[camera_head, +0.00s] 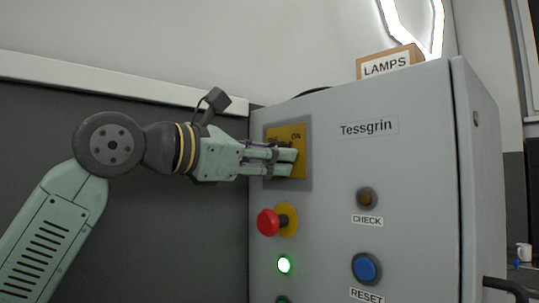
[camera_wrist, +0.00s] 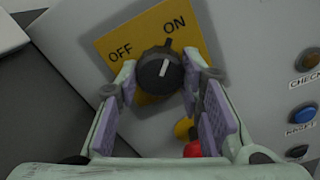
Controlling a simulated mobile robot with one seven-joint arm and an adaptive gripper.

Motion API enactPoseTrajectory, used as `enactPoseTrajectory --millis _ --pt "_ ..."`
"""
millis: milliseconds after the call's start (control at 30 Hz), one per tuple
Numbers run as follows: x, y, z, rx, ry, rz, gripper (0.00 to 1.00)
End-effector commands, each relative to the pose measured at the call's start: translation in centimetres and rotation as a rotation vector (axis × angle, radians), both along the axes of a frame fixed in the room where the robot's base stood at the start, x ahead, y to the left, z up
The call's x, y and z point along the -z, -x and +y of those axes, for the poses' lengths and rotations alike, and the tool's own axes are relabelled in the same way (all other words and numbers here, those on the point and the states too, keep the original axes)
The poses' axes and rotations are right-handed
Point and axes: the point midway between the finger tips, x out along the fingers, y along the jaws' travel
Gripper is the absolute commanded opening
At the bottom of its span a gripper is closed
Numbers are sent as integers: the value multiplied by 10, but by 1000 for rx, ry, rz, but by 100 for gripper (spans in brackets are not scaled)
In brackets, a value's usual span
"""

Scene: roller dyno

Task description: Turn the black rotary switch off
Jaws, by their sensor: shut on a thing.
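The black rotary switch (camera_wrist: 158,70) sits on a yellow plate (camera_wrist: 105,40) marked OFF on the left and ON at the upper right. Its white line and a small black tab point up toward ON. My gripper (camera_wrist: 162,77) has its purple-padded fingers on either side of the switch, shut on it. In the head view my gripper (camera_head: 292,161) reaches from the left to the yellow plate (camera_head: 301,133) on the grey cabinet, and its fingers hide the switch there.
The grey Tessgrin cabinet (camera_head: 410,190) carries a red mushroom button (camera_head: 268,222) just below my gripper, a lit green lamp (camera_head: 284,265), a CHECK button (camera_head: 367,198) and a blue RESET button (camera_head: 366,268). A LAMPS box (camera_head: 388,64) stands on top.

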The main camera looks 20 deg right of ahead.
Motion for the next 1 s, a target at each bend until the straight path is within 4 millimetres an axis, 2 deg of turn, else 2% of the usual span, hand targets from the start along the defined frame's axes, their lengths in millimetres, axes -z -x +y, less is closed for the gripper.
enactPoseTrajectory --millis 33,300,667,1000 --pt "0 0 0 -1 0 0 25" --pt "0 0 0 -1 0 0 7" --pt "0 0 0 -1 19 54 6" --pt "1 0 0 -3 105 287 6"
